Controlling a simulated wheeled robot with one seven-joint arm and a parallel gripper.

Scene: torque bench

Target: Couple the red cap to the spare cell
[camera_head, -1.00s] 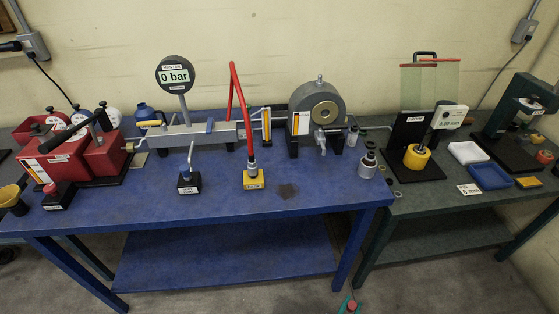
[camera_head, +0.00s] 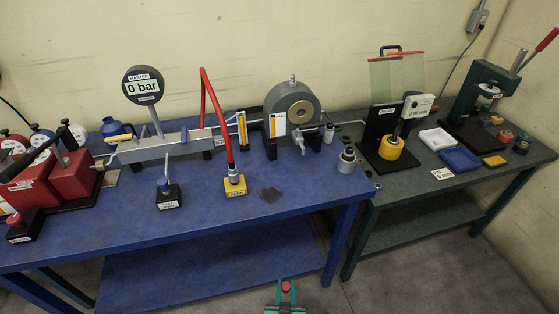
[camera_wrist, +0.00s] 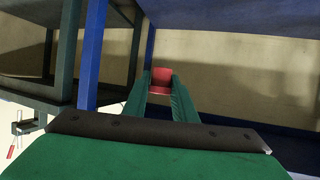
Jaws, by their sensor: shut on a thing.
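My gripper (camera_head: 286,288) is at the bottom of the head view, in front of the blue bench and apart from it. In the wrist view its two green fingers (camera_wrist: 160,100) are shut on a small red cap (camera_wrist: 162,78) at their tips. The red cap also shows in the head view (camera_head: 286,286). I cannot tell for sure which thing is the spare cell. Small labels on the black block with a bent grey pipe (camera_head: 168,195) and the yellow block with the red hose (camera_head: 234,185) are too small to read.
The blue bench (camera_head: 110,225) carries a red pump unit (camera_head: 75,175), a gauge reading 0 bar (camera_head: 142,86), a round grey housing (camera_head: 291,100) and small grey cylinders (camera_head: 346,162). A dark green bench (camera_head: 395,225) stands to the right. The bench's front strip is mostly clear.

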